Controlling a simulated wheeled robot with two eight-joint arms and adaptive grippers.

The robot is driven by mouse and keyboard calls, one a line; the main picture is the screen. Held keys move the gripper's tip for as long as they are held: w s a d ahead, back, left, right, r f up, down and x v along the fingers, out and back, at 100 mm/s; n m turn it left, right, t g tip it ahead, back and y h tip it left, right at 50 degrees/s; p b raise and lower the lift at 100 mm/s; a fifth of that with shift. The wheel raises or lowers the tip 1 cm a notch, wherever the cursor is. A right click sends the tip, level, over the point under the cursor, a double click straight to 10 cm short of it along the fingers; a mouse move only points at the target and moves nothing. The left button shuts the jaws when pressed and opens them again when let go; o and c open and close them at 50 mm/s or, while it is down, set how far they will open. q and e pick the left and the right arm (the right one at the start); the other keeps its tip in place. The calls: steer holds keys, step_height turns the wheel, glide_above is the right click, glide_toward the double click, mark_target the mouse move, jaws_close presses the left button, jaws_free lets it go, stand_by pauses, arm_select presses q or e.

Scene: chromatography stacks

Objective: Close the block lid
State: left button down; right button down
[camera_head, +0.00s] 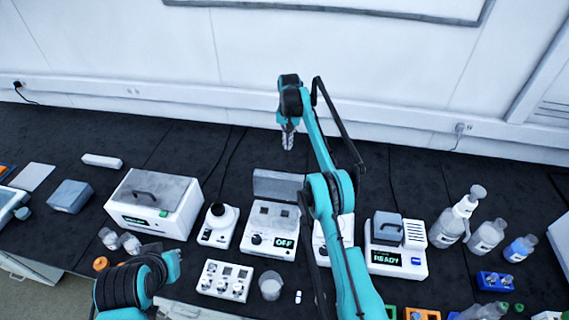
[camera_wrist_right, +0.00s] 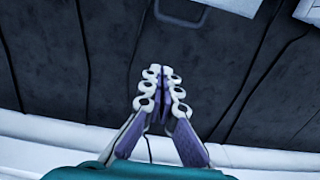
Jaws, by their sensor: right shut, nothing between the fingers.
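The block heater (camera_head: 270,232) is a white unit with a display reading OFF and two grey wells on top, in the middle of the bench. Its grey lid (camera_head: 278,186) stands open, raised at the back edge of the unit. My right gripper (camera_head: 288,140) is shut and empty, beyond the lid on the wall side and apart from it. In the right wrist view the shut fingers (camera_wrist_right: 160,100) point toward the lid's edge (camera_wrist_right: 180,12) at the top. Part of my left arm shows at lower left, but its gripper is not in view.
A white box with a grey handled lid (camera_head: 155,202) and a round-topped device (camera_head: 217,225) stand to the left. A unit reading READY (camera_head: 395,250) and several bottles stand to the right. My right arm partly covers another white device. Dark bench behind the lid is clear except for cables.

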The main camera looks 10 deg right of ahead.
mark_target(279, 182)
steer(key=s+a+f+b, duration=0.1)
steer(key=s+f+b, duration=0.1)
steer(key=f, duration=0.5)
steer(key=shift+s+a+f+b, duration=0.25)
steer(key=shift+s+f+b, duration=0.15)
steer(key=shift+s, duration=0.45)
steer(key=shift+s+r, duration=0.1)
